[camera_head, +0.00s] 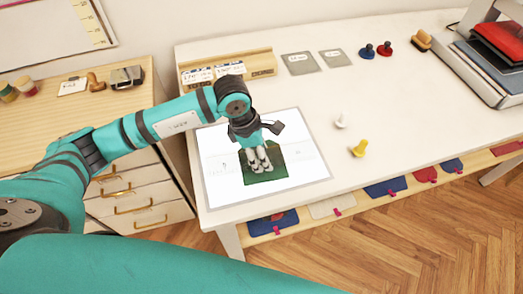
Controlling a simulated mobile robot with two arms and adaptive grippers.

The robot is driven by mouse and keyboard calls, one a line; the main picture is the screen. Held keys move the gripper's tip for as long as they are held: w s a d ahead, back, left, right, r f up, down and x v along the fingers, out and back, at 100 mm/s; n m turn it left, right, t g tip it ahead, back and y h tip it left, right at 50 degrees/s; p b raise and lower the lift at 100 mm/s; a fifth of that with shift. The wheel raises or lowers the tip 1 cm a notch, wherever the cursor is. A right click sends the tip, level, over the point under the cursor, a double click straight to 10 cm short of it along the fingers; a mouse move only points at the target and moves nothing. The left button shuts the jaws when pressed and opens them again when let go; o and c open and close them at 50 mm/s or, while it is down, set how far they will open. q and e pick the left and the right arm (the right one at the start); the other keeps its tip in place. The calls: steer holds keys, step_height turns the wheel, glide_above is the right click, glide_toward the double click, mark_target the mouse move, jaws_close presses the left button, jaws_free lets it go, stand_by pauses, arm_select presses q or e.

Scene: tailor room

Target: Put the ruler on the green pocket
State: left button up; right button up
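A dark green pocket piece (284,172) lies on a white sheet with a grey border (224,188) at the front left of the white table. My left gripper (259,168) points down over the green pocket and hides part of it. Its fingers look close together, but I cannot tell whether they are shut or hold anything thin. Faint marks show on the sheet on both sides of the pocket. I cannot make out a ruler for certain. My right gripper is out of view.
A wooden rack with labelled cards (262,66) stands behind the sheet. White (341,122) and yellow (359,149) pegs stand right of it. Blue (366,52) and red (385,49) stamps and a press (490,60) are farther back. A drawer cabinet (125,181) is left.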

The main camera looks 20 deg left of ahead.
arm_select(q)
steer(key=shift+f+b, duration=0.25)
steer(key=shift+b, duration=0.1)
steer(key=o, duration=1.2)
steer(key=shift+r+p, duration=0.45)
steer(key=shift+r, duration=0.05)
steer(key=b+v, duration=0.2)
steer(key=v, duration=0.9)
steer(key=shift+r, duration=0.25)
steer(key=shift+a, duration=0.1)
